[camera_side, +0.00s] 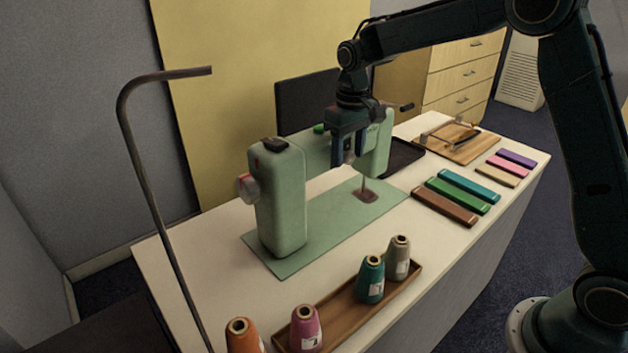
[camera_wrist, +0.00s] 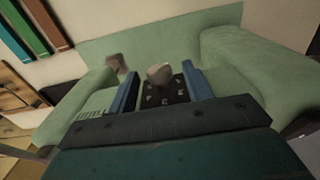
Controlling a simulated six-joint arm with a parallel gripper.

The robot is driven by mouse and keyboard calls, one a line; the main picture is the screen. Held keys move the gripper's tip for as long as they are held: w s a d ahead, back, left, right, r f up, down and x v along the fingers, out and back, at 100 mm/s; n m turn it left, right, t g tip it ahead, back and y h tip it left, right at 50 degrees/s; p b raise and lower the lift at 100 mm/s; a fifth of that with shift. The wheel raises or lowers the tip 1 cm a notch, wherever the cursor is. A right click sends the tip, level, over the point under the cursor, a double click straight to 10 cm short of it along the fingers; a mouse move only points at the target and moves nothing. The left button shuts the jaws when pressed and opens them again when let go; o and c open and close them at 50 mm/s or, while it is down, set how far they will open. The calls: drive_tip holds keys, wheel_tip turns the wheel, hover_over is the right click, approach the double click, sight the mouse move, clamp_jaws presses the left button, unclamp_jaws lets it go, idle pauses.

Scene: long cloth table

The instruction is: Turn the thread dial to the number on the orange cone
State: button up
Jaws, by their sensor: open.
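The green sewing machine (camera_side: 280,205) stands on a green base plate on the table. The thread dial (camera_wrist: 159,74) is a pale knob on a black plate with light marks, seen in the wrist view. My gripper (camera_wrist: 160,69) is open, with one blue finger on each side of the knob; I cannot tell whether they touch it. In the side view my gripper (camera_side: 348,152) points down at the machine's arm and hides the dial. The orange cone (camera_side: 240,334) stands at the bottom left of the side view, cut off by the edge; its label is not readable.
A pink cone (camera_side: 306,330), a teal cone (camera_side: 370,280) and a grey cone (camera_side: 398,258) are at the wooden tray (camera_side: 345,325). Coloured bars (camera_side: 455,198) and a wooden board (camera_side: 462,148) lie to the right. A bent metal stand (camera_side: 150,170) rises at left.

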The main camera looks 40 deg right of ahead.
drive_tip(key=c, duration=1)
drive_tip(key=shift+o, duration=0.2)
drive_tip(key=shift+d+y, duration=0.25)
drive_tip(key=shift+y, duration=1.25)
drive_tip(key=o, duration=1)
drive_tip(key=shift+c, duration=0.2)
drive_tip(key=v, duration=0.7)
drive_tip(key=shift+r, duration=0.15)
